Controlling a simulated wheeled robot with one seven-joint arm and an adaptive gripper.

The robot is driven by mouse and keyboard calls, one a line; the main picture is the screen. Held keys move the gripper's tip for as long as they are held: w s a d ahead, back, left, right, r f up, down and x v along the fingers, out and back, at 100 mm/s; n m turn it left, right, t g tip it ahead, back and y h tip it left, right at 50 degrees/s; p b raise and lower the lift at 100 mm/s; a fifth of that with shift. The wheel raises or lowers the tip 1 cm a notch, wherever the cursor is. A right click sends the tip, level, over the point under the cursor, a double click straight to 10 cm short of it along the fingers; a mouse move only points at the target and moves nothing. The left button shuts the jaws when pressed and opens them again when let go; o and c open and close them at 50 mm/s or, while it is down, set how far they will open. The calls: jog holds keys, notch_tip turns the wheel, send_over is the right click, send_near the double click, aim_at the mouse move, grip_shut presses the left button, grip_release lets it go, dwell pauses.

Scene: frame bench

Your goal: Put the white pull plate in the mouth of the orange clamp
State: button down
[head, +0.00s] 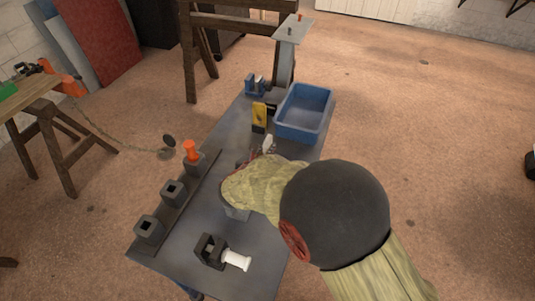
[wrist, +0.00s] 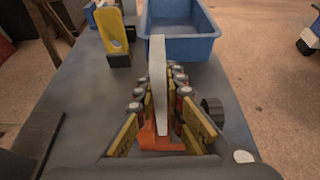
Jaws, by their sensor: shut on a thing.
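The white pull plate (wrist: 158,75) is a long pale strip pinched on edge between the fingers of my gripper (wrist: 161,88). Its far end reaches past the fingertips, in line with the blue bin in the wrist view. In the head view a small pale part of the plate (head: 267,143) shows beyond my gripper (head: 258,155), which my arm mostly hides.
A blue bin (head: 304,113) and a yellow block (head: 259,116) stand at the far end of the grey table (head: 192,238). Dark sockets (head: 173,192) line its left edge, one with an orange plug (head: 192,151). A white spool (head: 237,260) lies in front.

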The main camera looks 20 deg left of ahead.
jog(key=shift+f, duration=0.35)
jog(key=shift+f, duration=0.2)
jog(key=c, duration=1.9)
grip_release()
jog(key=shift+r, duration=0.1)
jog(key=shift+s+r, duration=0.1)
jog(key=shift+r, duration=0.05)
jog(key=p+v, duration=0.2)
jog(key=v, duration=1)
